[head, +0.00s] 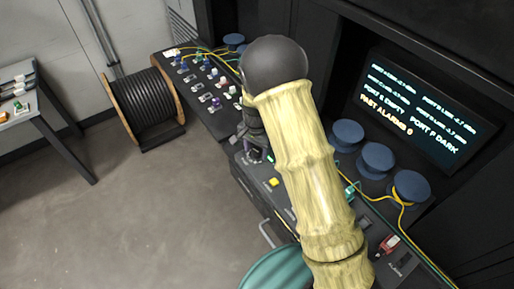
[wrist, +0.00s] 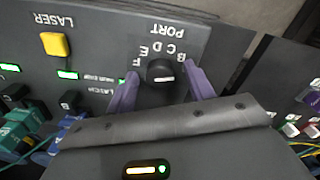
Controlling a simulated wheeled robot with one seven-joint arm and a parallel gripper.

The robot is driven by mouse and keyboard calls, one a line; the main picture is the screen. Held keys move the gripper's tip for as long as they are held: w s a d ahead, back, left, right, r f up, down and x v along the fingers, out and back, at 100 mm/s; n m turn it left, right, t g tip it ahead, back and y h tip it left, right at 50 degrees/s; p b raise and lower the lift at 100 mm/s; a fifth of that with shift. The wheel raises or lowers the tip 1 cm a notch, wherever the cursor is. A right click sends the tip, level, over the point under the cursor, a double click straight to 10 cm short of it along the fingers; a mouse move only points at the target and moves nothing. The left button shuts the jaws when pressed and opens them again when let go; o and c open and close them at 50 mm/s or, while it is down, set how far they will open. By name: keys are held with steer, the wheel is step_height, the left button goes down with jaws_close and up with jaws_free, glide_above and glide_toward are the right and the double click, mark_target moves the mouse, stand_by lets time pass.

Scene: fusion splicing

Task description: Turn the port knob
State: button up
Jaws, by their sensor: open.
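The port knob (wrist: 162,71) is a round black knob with a white mark, on a dark grey panel under the upside-down word PORT. The letters B, C, D, E and F curve around it in the wrist view. My gripper (wrist: 160,76) is open, with one purple finger on each side of the knob. Whether the fingers touch it, I cannot tell. In the head view my gripper (head: 256,153) is low over the console, mostly hidden behind my arm, and the knob cannot be made out.
A yellow LASER button (wrist: 54,46) is left of the knob, with green indicators nearby. Teal connectors (wrist: 18,130) crowd the lower left. In the head view, a screen (head: 425,105) stands behind blue round caps (head: 376,158). A cable spool (head: 143,105) stands on the floor at left.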

steer(key=shift+d, duration=0.1)
steer(key=c, duration=1)
steer(key=shift+w+n, duration=0.1)
steer(key=shift+n, duration=0.4)
steer(key=n, duration=0.3)
steer(key=shift+b, duration=0.4)
steer(key=n, duration=0.5)
steer(key=shift+w, duration=0.1)
steer(key=n, duration=0.4)
steer(key=shift+r+n, duration=0.1)
steer(key=shift+n, duration=0.2)
steer(key=n, duration=0.4)
